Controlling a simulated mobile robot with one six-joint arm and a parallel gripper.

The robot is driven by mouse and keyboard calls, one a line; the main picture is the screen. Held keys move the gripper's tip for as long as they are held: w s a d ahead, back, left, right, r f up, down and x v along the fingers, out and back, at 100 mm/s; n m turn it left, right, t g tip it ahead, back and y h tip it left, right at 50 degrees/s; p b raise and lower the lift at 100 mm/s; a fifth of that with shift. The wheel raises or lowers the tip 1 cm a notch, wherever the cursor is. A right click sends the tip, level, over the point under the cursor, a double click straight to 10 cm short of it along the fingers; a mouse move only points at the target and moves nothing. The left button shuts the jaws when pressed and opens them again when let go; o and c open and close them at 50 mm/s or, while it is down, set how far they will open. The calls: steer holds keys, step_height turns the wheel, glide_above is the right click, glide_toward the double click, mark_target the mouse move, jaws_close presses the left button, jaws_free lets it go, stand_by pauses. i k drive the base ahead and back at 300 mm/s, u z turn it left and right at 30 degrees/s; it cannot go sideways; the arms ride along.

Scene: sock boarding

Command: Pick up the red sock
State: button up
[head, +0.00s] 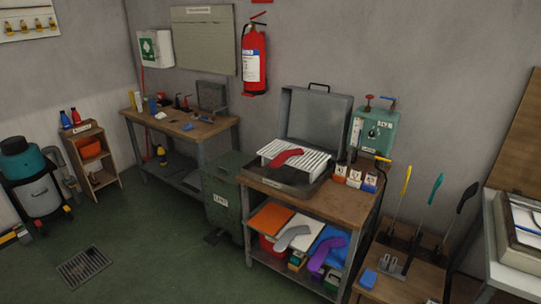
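The red sock (286,158) lies bent on a white ribbed rack (310,160). The rack sits in a dark metal tray (284,183) on the wooden workbench (347,208). The sock's top is uncovered in the head view. My gripper is not in view.
An open grey lid (318,118) stands behind the rack. A teal machine (373,133) and small labelled boxes (354,178) are to its right. Grey (293,237) and purple (322,254) sock-shaped items lie on the shelf below. A green bin (226,190) stands left. The green floor in front is open, with a drain grate (86,267).

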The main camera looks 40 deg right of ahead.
mark_target(281, 158)
steer(key=u, duration=0.4)
steer(key=i, duration=1.35)
